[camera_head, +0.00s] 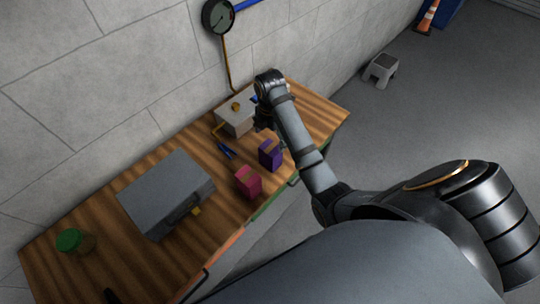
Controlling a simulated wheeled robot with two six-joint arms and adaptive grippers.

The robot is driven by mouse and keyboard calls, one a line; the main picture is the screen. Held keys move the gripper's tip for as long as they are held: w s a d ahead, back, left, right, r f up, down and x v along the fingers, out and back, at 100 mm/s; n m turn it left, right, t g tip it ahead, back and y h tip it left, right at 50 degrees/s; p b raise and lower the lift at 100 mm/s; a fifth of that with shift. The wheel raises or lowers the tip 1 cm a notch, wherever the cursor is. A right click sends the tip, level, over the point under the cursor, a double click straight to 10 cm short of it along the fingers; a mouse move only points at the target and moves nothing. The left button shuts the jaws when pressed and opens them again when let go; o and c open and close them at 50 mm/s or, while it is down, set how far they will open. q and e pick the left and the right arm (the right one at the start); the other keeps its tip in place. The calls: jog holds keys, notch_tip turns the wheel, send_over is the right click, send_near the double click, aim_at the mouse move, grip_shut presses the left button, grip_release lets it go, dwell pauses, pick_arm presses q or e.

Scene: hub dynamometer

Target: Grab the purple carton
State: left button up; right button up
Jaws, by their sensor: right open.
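The purple carton (270,155) stands upright on the wooden workbench, near its front edge. A pink carton (248,182) stands just to its left and nearer the front. My right gripper (264,126) is above and behind the purple carton, close to the white box, and looks apart from the carton. Its fingers are small, dark and partly hidden by my own wrist, and nothing shows held in it.
The workbench (150,270) also bears a grey case (163,188), a white box (234,118), blue-handled pliers (225,149) and a green-lidded jar (70,241). A block wall with a round gauge (218,16) stands behind. A grey step stool (381,70) is on the open floor at right.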

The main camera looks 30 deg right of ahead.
aim_at(270, 147)
jog(key=shift+w+r+n, duration=0.2)
jog(key=shift+w+n, duration=0.1)
jog(key=shift+s+f+b, duration=0.2)
jog(key=shift+f+b, duration=0.05)
jog(key=shift+b, duration=0.05)
notch_tip(270, 147, down, 5)
jog(key=b, duration=0.5)
jog(key=f+b, duration=0.5)
jog(key=shift+s+d+f, duration=0.1)
jog(key=shift+s+f, duration=0.05)
jog(key=shift+s, duration=0.05)
jog(key=shift+r, duration=0.2)
pick_arm(q)
notch_tip(270, 147, down, 10)
jog(key=w, duration=0.1)
jog(key=shift+w, duration=0.25)
pick_arm(e)
jog(key=c, duration=1.3)
